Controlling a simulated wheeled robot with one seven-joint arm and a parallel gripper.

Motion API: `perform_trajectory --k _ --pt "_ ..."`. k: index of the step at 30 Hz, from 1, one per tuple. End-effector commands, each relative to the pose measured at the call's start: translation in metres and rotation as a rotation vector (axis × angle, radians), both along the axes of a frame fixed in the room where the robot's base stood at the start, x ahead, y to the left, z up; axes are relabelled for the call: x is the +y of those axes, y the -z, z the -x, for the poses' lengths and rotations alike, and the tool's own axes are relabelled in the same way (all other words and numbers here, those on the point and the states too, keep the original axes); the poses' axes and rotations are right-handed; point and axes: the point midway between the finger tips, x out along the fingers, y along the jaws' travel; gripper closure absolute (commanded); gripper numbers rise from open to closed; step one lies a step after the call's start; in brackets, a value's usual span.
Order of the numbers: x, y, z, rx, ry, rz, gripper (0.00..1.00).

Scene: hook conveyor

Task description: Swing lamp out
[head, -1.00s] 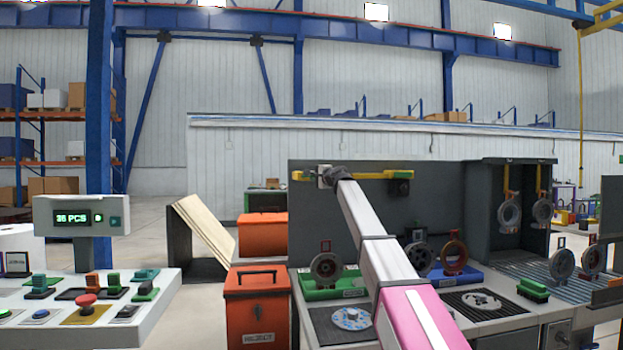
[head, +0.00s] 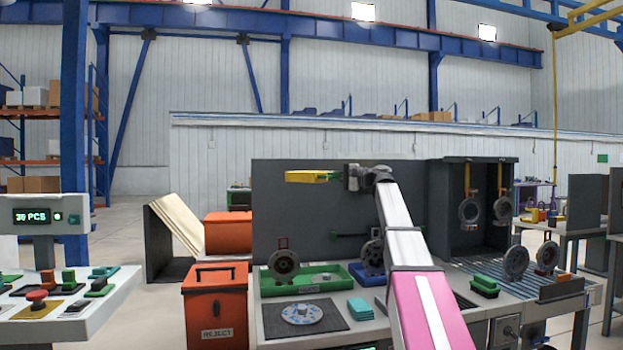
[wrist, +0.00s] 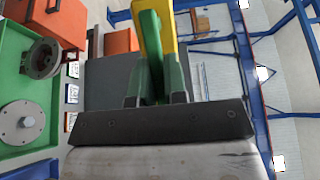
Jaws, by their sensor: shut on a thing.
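The lamp (head: 308,176) shows in the head view as a yellow bar in front of the grey back panel, its free end pointing left. My gripper (head: 352,178) is at the bar's right end and shut on it. In the wrist view the lamp (wrist: 163,30) is a yellow and green piece rising between the fingers of my gripper (wrist: 155,82). My wrist and forearm hide whatever lies right of the grip, so the lamp's mount is not visible.
Below stand a green tray (head: 330,277) with a grey ring part (head: 284,263), a dark mat (head: 325,326) with a disc, and teal pads (head: 360,308). A hook booth (head: 475,165) stands right. An orange reject bin (head: 216,305) is left of the bench.

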Motion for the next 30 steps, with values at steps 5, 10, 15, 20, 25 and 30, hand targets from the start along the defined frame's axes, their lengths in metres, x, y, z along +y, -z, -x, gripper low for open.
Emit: perform_trajectory --k 5,10,15,20,25,30 --pt "-0.041 0.0 0.016 0.0 -0.083 0.001 1.0" --pt "-0.065 0.0 0.024 0.0 -0.137 0.001 1.0" --pt "-0.079 0.0 0.029 -0.001 -0.167 0.001 1.0" --pt "-0.084 0.0 0.031 0.0 -0.176 0.001 1.0" --pt "-0.085 0.0 0.031 0.0 -0.176 0.002 1.0" --pt "-0.086 0.0 0.031 0.0 -0.175 0.002 0.84"
